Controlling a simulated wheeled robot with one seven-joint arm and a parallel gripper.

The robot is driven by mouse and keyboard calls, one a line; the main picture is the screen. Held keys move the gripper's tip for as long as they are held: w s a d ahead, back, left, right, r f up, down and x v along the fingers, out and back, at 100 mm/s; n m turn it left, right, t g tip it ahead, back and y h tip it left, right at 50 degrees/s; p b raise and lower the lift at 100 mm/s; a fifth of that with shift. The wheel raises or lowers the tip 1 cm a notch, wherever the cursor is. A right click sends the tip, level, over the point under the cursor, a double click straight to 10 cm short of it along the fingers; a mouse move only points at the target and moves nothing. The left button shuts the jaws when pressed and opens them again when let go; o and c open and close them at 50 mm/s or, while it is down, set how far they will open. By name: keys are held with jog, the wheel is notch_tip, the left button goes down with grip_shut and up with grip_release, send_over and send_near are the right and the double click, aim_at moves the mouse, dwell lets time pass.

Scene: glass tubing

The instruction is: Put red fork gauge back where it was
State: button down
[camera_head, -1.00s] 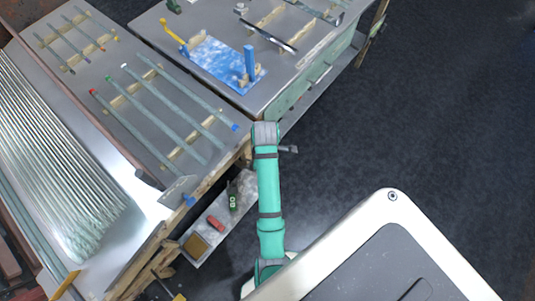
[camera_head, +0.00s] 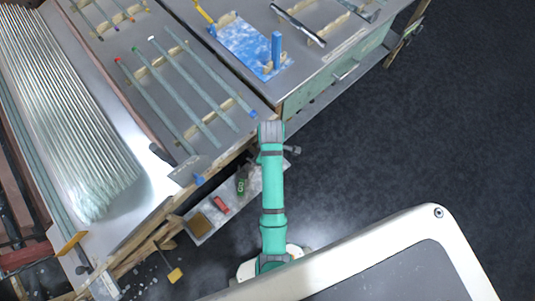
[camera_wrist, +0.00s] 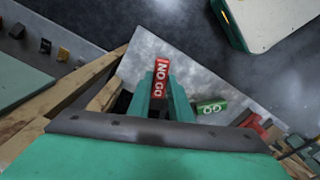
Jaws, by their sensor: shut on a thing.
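In the wrist view my gripper (camera_wrist: 162,88) is shut on the red fork gauge (camera_wrist: 161,74), marked "NO GO", which stands out between the two green fingers. Behind and below it is a grey shelf surface (camera_wrist: 185,62); I cannot tell how far the gauge is above it. A green "GO" gauge (camera_wrist: 211,107) lies on that shelf to the right of my gripper. In the head view the green gauge (camera_head: 241,186) lies on the low shelf (camera_head: 256,182). My gripper and the held gauge are hidden there behind my arm.
A small red item (camera_head: 220,205) and a brown block (camera_head: 200,223) lie on the low shelf. The bench edge with wooden beams (camera_head: 150,228) overhangs beside it. Glass tubes (camera_head: 185,85) lie on the bench above. The dark floor on the right is clear.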

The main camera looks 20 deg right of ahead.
jog(key=f, duration=0.3)
jog(key=shift+w+a+f, duration=0.2)
jog(key=shift+a+f, duration=0.15)
jog(key=shift+a, duration=0.05)
jog(key=shift+s+a+f, duration=0.15)
jog(key=shift+f, duration=0.1)
jog(key=shift+s, duration=0.1)
jog(key=c, duration=1.6)
grip_release()
jog(key=shift+d, duration=0.25)
jog(key=shift+a, duration=0.1)
